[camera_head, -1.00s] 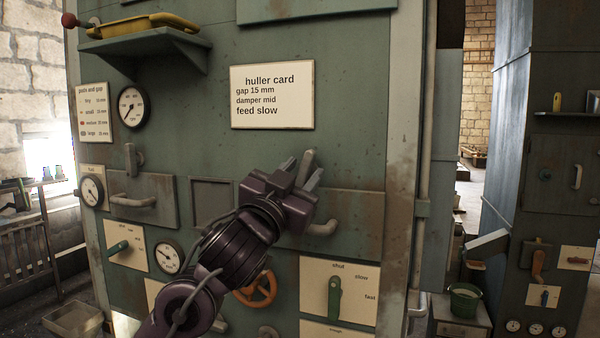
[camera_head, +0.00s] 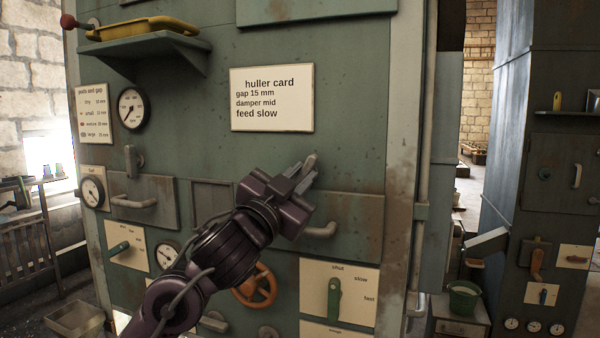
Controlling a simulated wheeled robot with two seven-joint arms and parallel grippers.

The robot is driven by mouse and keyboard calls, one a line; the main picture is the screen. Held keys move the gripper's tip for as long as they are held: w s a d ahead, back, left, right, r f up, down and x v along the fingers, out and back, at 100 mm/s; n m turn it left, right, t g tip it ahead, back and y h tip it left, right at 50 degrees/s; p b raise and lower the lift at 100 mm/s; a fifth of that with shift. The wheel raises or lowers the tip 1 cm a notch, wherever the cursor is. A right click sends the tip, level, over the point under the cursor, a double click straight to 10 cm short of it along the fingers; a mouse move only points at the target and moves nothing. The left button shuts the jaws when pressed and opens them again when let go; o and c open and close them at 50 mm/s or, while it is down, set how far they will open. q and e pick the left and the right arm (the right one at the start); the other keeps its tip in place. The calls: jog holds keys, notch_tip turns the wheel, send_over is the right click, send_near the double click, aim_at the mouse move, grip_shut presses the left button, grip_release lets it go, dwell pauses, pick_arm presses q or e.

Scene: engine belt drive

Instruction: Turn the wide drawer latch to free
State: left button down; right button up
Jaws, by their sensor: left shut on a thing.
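The wide drawer (camera_head: 352,222) is a worn grey-green front panel on the right of the machine, with a curved handle (camera_head: 320,231) partly covered by my gripper. Its latch (camera_head: 310,161) is a small grey lever above the drawer, pointing up and leaning slightly right. My left gripper (camera_head: 299,179) is shut on this latch, and its fingers hide the lower part and pivot. My right gripper is not in view.
A narrower drawer (camera_head: 157,188) with its own upright latch (camera_head: 131,161) is at the left. A huller card (camera_head: 272,97) hangs above. Below are an orange handwheel (camera_head: 256,287) and a green chute lever (camera_head: 334,298). A shelf (camera_head: 150,45) juts out at upper left.

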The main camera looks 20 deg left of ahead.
pick_arm(q)
jog(key=m+g+h+p, duration=0.1)
jog(key=m, duration=0.1)
jog(key=m+p, duration=0.1)
jog(key=m, duration=0.2)
jog(key=m+g+h+p, duration=0.1)
jog(key=m+p, duration=0.1)
jog(key=m, duration=0.1)
jog(key=shift+r+g+h, duration=0.2)
jog(key=shift+g+h, duration=0.1)
jog(key=m+g+p, duration=0.1)
jog(key=m+p, duration=0.1)
jog(key=m, duration=0.2)
jog(key=shift+m+g+p, duration=0.3)
jog(key=shift+g+p, duration=0.05)
jog(key=shift+g, duration=0.05)
jog(key=shift+f+m+g+p, duration=0.15)
jog(key=shift+m+g+p, duration=0.15)
jog(key=shift+m+p, duration=0.35)
jog(key=shift+m, duration=0.25)
jog(key=c, duration=1.4)
grip_release()
jog(key=shift+s+a, duration=0.1)
